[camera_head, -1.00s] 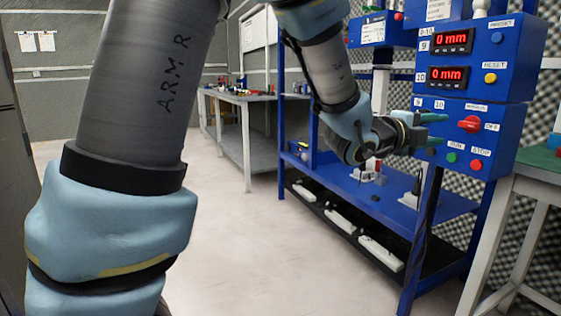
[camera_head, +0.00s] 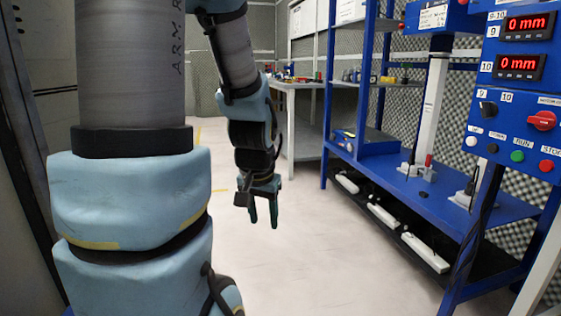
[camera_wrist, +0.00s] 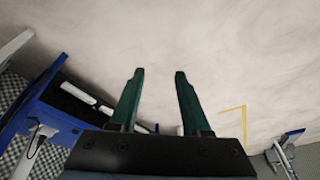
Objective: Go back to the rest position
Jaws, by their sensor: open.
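My gripper (camera_head: 264,220) hangs from my arm, left of the blue rack and above bare floor in the head view. Its two green fingers point down and stand apart with nothing between them. In the wrist view my gripper (camera_wrist: 158,75) is open and empty, with only pale floor beyond the fingertips. My arm is folded down close in front of my body.
A blue rack (camera_head: 440,203) with a control panel (camera_head: 518,120) stands at the right. White bars (camera_head: 425,252) lie on its black lower shelf. A workbench (camera_head: 305,87) stands behind. The floor (camera_head: 310,260) between is clear.

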